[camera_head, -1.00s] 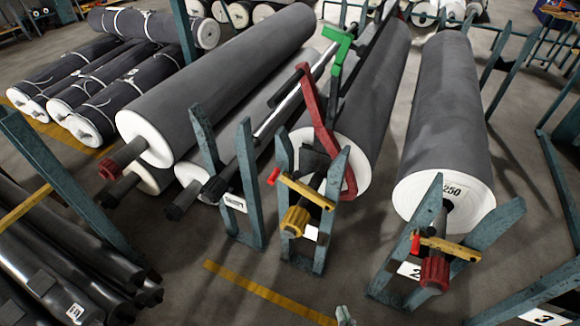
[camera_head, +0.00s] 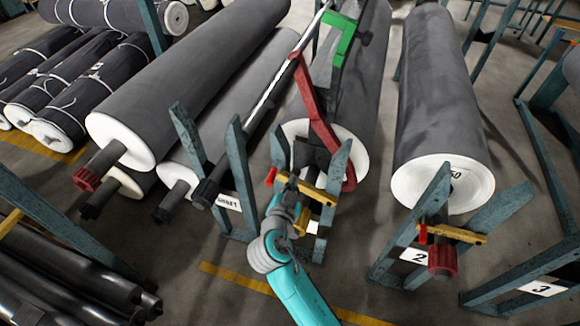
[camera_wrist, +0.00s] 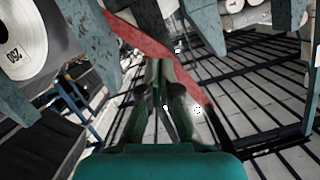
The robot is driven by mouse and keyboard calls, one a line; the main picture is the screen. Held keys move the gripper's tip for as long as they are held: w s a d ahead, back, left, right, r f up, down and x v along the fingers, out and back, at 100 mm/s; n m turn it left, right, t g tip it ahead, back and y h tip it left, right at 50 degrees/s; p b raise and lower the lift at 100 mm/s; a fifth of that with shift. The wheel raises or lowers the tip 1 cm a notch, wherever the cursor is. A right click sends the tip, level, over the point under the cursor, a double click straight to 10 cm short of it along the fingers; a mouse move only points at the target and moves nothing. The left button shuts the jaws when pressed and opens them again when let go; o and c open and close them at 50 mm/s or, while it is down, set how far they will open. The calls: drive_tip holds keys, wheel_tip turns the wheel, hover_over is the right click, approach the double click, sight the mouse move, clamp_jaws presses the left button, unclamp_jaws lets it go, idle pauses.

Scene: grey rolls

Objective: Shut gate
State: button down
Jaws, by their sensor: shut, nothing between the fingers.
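A yellow gate bar (camera_head: 318,193) with a red end (camera_head: 271,177) lies across the forked blue-grey posts (camera_head: 336,180) of the middle stand, tilted slightly down to the right. My gripper (camera_head: 294,184) is shut and empty at this stand, overlapping the left part of the bar. I cannot tell whether it touches the bar. In the wrist view my closed fingers (camera_wrist: 160,72) point away, with a red lever (camera_wrist: 140,38) crossing behind them. The right stand has a similar yellow bar (camera_head: 455,233) with a red end.
The red lever (camera_head: 316,120) and a green part (camera_head: 346,38) rise behind the middle stand. Grey rolls (camera_head: 440,90) lie on both sides. A left post pair (camera_head: 240,175) stands close by. Open floor (camera_head: 200,300) lies in front, marked by a yellow line.

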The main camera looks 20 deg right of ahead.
hover_over(294, 170)
drive_tip(key=s, duration=0.2)
wheel_tip(294, 170, down, 2)
drive_tip(key=shift+w+a+f, duration=0.1)
drive_tip(key=shift+w+f, duration=0.05)
drive_tip(key=shift+f, duration=0.9)
drive_tip(key=shift+w+a+f, duration=0.1)
drive_tip(key=shift+f, duration=0.95)
